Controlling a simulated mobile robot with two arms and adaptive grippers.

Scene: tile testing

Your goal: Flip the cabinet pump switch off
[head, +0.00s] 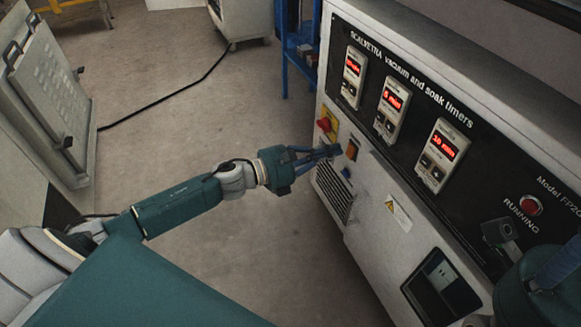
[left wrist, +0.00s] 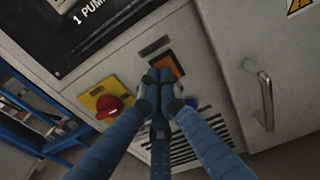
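The cabinet (head: 375,200) is a light machine with a black timer panel, angled across the right of the head view. An orange rocker switch (head: 352,149) sits on its lower front; it also shows in the left wrist view (left wrist: 168,66), partly hidden by my fingertips. My left gripper (head: 332,151) has its blue fingers drawn together, empty, with the tips right at the switch. I cannot tell whether they touch it or which way the rocker is tipped. My right gripper (head: 528,262) is partly in view at the lower right, in front of the panel.
A red knob on a yellow plate (left wrist: 108,103) is just left of the switch. A blue button (left wrist: 191,102) and vent slots (left wrist: 205,140) lie below. A door handle (left wrist: 262,95) sticks out at right. The floor (head: 200,120) left of the cabinet is mostly clear.

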